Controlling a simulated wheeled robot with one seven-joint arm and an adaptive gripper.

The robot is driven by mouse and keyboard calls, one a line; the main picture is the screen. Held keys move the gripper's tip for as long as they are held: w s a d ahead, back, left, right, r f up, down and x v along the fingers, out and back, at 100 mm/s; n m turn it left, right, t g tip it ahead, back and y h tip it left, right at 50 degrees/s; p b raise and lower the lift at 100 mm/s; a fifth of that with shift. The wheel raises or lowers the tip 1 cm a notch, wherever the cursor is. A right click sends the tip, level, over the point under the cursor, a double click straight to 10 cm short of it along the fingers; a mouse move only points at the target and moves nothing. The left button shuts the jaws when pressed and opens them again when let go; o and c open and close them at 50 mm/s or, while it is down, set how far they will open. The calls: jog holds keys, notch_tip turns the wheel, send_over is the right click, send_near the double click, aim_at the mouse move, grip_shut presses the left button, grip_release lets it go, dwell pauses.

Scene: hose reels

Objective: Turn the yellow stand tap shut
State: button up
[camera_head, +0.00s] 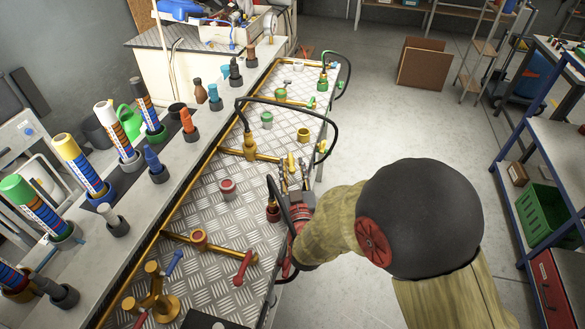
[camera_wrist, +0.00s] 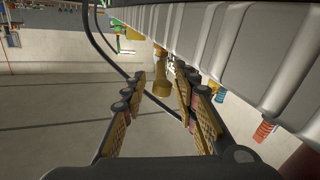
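The yellow stand tap (camera_head: 249,146) is a brass-coloured post and pipe on the tread-plate bench top, with a black hose rising from it. A short yellow part, likely its handle (camera_head: 290,162), stands at its right end. My gripper (camera_head: 294,184) is just in front of that part, over the right edge of the bench. In the wrist view my gripper (camera_wrist: 158,92) is open, its two padded fingers apart. A yellow cylindrical piece (camera_wrist: 160,75) shows in the gap between them; I cannot tell whether it is the handle or a hose fitting, or whether anything touches.
A red-marked tap lever (camera_head: 243,268) and red hose fitting (camera_head: 273,211) are nearer on the bench; a green tap handle (camera_head: 281,93) is farther. A yellow cup (camera_head: 303,134) stands close by. Black hoses loop over the bench edge. The floor (camera_head: 375,130) to the right is open.

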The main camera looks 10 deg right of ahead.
jog(key=shift+s, duration=0.1)
jog(key=s, duration=1.1)
jog(key=shift+s+a, duration=0.2)
jog(key=shift+s, duration=0.2)
jog(key=shift+c, duration=0.4)
